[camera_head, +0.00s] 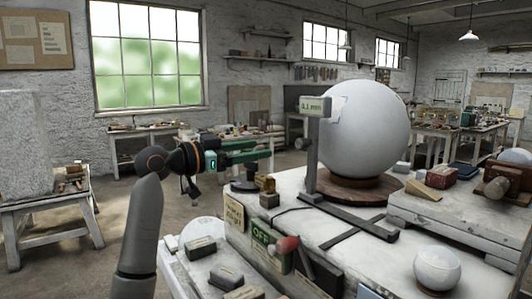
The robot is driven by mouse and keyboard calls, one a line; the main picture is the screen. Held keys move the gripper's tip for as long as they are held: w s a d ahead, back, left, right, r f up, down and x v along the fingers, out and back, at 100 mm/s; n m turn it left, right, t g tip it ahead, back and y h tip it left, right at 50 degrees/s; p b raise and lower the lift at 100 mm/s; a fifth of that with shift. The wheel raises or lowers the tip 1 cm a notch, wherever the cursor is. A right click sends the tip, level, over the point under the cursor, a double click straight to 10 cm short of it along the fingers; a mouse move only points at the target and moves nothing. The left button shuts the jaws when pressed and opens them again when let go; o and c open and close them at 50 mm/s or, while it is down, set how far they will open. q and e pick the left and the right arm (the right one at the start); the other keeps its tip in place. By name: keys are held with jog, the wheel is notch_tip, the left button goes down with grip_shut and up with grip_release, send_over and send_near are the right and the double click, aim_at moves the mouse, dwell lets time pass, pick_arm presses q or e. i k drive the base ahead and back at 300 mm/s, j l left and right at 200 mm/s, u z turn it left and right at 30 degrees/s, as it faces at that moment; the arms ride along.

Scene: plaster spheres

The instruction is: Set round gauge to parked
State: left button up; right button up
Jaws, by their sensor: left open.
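The round gauge (313,150) is a dark upright post on a flat base bar, with a small display at its top reading about 4.1 mm. It stands on the white workbench (300,203), close in front of a large white plaster sphere (365,130). I cannot tell whether it touches the sphere. The sphere rests on a round brown base (352,189). My left gripper (264,150) reaches in from the left with green fingers, open and empty, left of the post and apart from it in the picture. My right gripper is not in view.
A red-knobbed lever (288,244) sits by a green OFF sign (262,236) at the bench's front edge. A small plaster sphere (437,268) stands at the lower right. A wooden block (269,200) is left of the post. Dark blocks (226,277) lie at the lower front.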

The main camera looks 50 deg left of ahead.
aim_at(315, 108)
jog(key=k+j, duration=0.15)
jog(key=k, duration=0.35)
jog(key=k+j, duration=0.1)
jog(key=k, duration=0.4)
